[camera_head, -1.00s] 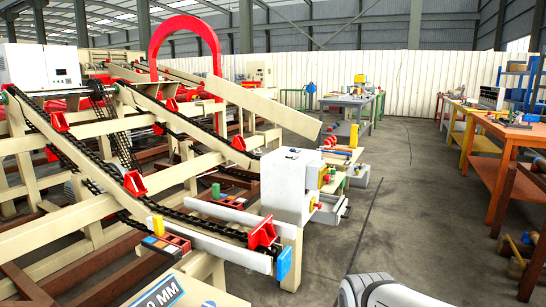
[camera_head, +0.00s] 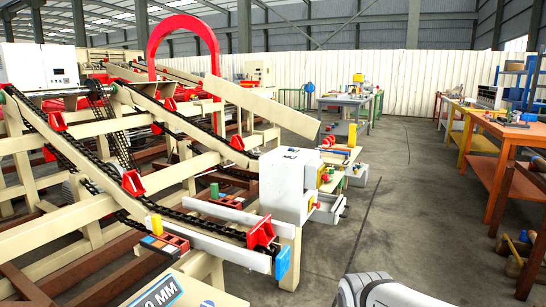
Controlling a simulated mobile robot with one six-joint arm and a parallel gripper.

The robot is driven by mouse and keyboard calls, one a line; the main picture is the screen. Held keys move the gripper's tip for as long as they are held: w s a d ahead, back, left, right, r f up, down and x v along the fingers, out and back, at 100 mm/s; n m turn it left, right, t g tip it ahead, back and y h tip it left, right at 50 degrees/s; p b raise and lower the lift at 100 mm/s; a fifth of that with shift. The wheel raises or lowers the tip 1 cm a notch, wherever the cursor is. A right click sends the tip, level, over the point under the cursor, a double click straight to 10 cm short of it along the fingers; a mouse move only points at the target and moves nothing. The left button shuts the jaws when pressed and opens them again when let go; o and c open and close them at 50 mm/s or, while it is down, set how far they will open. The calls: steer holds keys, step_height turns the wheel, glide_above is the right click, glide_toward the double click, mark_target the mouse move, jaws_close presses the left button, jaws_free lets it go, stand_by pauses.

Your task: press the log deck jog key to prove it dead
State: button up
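The log deck (camera_head: 150,120) fills the left side, with sloping cream beams, black chains and red dogs. A white control box (camera_head: 287,185) stands at its lower right end. The jog key cannot be picked out at this size. A small panel with coloured blocks (camera_head: 166,243) lies at the deck's near end. Part of my white arm (camera_head: 380,290) shows at the bottom edge. My gripper is out of view.
Open grey floor (camera_head: 415,200) runs down the middle, with a dark line along it. A grey workbench (camera_head: 350,102) stands further back. Orange benches (camera_head: 505,135) line the right side. A red arch (camera_head: 185,25) stands over the deck. Low equipment (camera_head: 328,209) juts out beside the control box.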

steer(key=shift+c, duration=0.5)
jaws_close()
stand_by(1.3)
